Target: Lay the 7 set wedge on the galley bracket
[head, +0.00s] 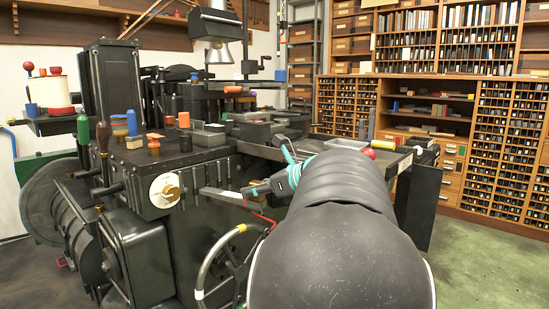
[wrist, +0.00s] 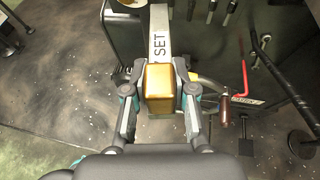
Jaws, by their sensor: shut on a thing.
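My gripper (wrist: 157,80) is shut on a gold-coloured block, which I take to be the 7 set wedge (wrist: 158,92), with one finger on each side of it.
The dark machine (head: 120,160) carries spools and knobs on top. A handwheel (head: 215,265) and a red lever (wrist: 242,78) are close to the bracket. A dark post (wrist: 302,143) stands at the right in the wrist view. Floor (wrist: 60,75) at left is open.

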